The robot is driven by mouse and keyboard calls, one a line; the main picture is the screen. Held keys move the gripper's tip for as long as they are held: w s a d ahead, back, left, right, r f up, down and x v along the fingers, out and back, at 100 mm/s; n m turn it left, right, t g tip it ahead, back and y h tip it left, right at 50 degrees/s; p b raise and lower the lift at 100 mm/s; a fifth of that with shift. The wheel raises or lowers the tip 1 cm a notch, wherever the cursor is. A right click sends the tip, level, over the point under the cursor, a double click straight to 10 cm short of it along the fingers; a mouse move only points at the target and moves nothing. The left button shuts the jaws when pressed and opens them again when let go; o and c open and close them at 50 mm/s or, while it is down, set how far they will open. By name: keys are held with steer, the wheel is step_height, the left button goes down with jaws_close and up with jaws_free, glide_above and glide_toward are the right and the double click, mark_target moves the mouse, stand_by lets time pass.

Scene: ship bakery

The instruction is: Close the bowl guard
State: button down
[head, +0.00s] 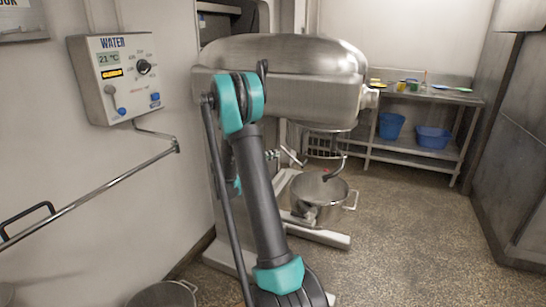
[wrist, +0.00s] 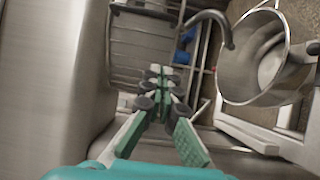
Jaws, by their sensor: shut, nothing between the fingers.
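The big steel mixer (head: 290,75) stands in the middle of the head view, partly hidden by my arm. Its steel bowl (head: 318,197) sits low under the mixer head, with the hook (head: 336,170) above it. The bowl (wrist: 262,62) and hook (wrist: 222,25) also show at the upper right of the wrist view. A barred metal piece (wrist: 142,42) shows beyond my fingers; I cannot tell whether it is the bowl guard. A barred piece (head: 322,146) also shows below the mixer head. My gripper (wrist: 160,73) is shut and empty, left of the bowl in the wrist view.
A steel table (head: 440,96) with small items stands at the back right, with blue tubs (head: 432,137) on its lower shelf. A water control box (head: 118,78) and a rail (head: 95,190) are on the left wall. The floor (head: 420,230) right of the mixer is clear.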

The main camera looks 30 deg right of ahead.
steer(key=s+d, duration=0.2)
steer(key=d, duration=0.6)
steer(key=shift+s, duration=0.25)
steer(key=shift+d, duration=0.15)
